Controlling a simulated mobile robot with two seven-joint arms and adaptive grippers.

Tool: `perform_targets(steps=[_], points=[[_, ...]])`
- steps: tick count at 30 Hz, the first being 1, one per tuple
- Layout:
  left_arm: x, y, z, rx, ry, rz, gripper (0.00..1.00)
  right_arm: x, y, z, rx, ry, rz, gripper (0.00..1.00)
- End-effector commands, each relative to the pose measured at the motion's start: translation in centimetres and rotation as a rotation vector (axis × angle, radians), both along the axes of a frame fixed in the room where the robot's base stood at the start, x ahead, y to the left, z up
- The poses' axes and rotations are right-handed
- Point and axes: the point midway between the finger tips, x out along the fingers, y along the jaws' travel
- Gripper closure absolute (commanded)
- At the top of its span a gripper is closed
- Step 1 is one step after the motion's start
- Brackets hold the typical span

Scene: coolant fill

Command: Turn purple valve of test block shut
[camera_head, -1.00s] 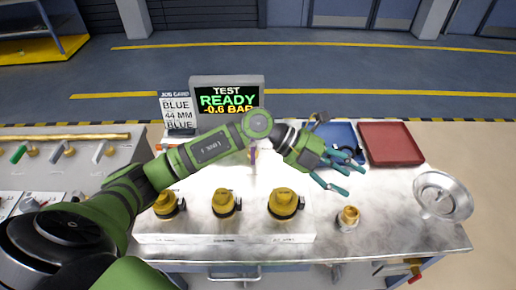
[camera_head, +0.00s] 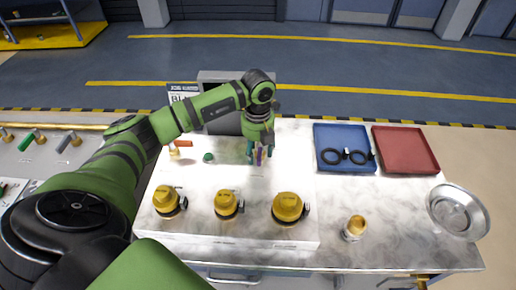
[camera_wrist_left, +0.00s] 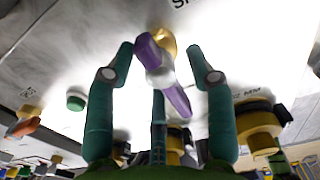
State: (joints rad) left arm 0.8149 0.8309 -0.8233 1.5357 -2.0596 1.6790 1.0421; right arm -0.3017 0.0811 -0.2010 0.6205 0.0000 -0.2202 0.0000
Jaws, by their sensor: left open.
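The purple valve (camera_head: 259,157) of the test block (camera_head: 205,183) shows only as a sliver under my left gripper in the head view. In the left wrist view the purple handle (camera_wrist_left: 177,98) is a bar with a grey hub and a brass fitting behind it, slanting from upper left to lower right. My left gripper (camera_head: 261,154) points down over it from above. Its teal fingers (camera_wrist_left: 163,62) are open on both sides of the handle, with visible gaps. A third finger is partly hidden behind the handle. My right gripper is out of view.
Several yellow-capped fittings (camera_head: 228,203) stand along the block's front. An orange handle (camera_head: 183,144) and a green knob (camera_head: 208,157) are left of the gripper. A blue tray (camera_head: 328,132) with black rings, a red tray (camera_head: 404,148) and a metal dish (camera_head: 458,212) are on the right.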

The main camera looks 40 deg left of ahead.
Motion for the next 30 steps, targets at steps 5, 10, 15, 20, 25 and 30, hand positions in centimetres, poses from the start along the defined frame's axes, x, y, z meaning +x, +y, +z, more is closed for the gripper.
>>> perform_targets(steps=[5,10,15,20,25,30], points=[[-0.03,0.02,-0.90,0.001,0.000,-0.002,0.46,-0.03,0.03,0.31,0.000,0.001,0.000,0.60],[-0.01,0.00,-0.96,0.001,-0.001,-0.002,0.46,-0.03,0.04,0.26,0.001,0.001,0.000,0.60],[-0.01,-0.03,-0.94,-0.001,-0.001,-0.002,0.98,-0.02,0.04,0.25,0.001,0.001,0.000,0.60],[-0.02,-0.07,-0.94,-0.002,-0.001,-0.003,1.00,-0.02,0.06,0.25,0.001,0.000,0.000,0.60],[-0.02,-0.13,-0.94,-0.002,0.000,0.012,1.00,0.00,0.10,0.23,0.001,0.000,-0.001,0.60],[0.00,-0.23,-0.96,-0.003,-0.001,0.069,1.00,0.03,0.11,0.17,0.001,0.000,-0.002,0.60]])
